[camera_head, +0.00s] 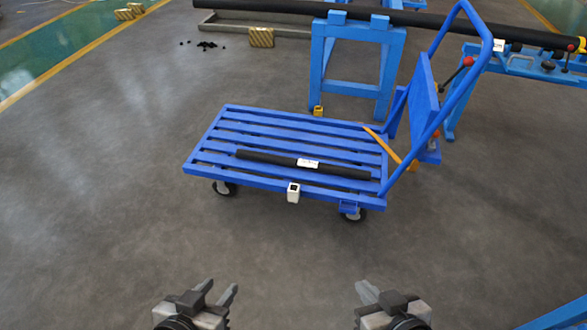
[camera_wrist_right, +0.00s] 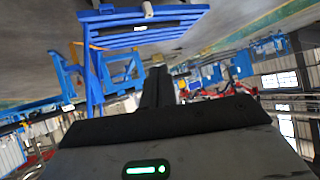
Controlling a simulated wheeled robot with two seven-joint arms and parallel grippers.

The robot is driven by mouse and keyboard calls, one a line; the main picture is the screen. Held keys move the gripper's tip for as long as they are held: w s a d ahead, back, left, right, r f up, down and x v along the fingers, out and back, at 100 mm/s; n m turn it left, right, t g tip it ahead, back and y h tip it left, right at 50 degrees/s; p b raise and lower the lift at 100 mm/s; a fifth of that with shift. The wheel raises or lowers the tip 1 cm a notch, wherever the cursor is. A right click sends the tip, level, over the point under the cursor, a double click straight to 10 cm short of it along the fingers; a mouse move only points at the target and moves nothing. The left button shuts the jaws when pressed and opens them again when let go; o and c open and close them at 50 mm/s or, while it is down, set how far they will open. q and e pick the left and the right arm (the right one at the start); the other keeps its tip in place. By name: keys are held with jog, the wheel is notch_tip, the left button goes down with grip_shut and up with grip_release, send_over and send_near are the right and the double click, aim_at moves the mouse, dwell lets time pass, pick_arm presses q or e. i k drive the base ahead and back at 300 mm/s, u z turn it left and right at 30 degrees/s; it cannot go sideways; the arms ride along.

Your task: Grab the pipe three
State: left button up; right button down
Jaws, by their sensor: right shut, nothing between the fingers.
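A short black pipe (camera_head: 345,171) with a white label lies on the slats of a blue cart (camera_head: 270,122). The label's text is too small to read. In the right wrist view, the pipe (camera_wrist_right: 170,25) shows on the tilted cart (camera_wrist_right: 120,40) at the top. My left gripper (camera_head: 219,288) is at the bottom of the head view, its two fingers apart with nothing between them. My right gripper (camera_head: 366,288) is also at the bottom, shut and empty; its fingers show in the right wrist view (camera_wrist_right: 158,75). Both grippers are well short of the cart and touch nothing.
A long black pipe (camera_head: 440,21) rests on blue stands (camera_head: 352,84) behind the cart. The cart's handle (camera_head: 484,60) rises at the right. A small white box (camera_head: 293,192) is at its front edge. The floor between grippers and cart is clear.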

aim_at(248, 155)
jog(key=u, duration=0.35)
jog(key=i, duration=1.5)
jog(key=z, duration=0.8)
jog(key=k, duration=0.5)
jog(key=z, duration=1.5)
jog(key=i, duration=0.8)
jog(key=u, duration=2)
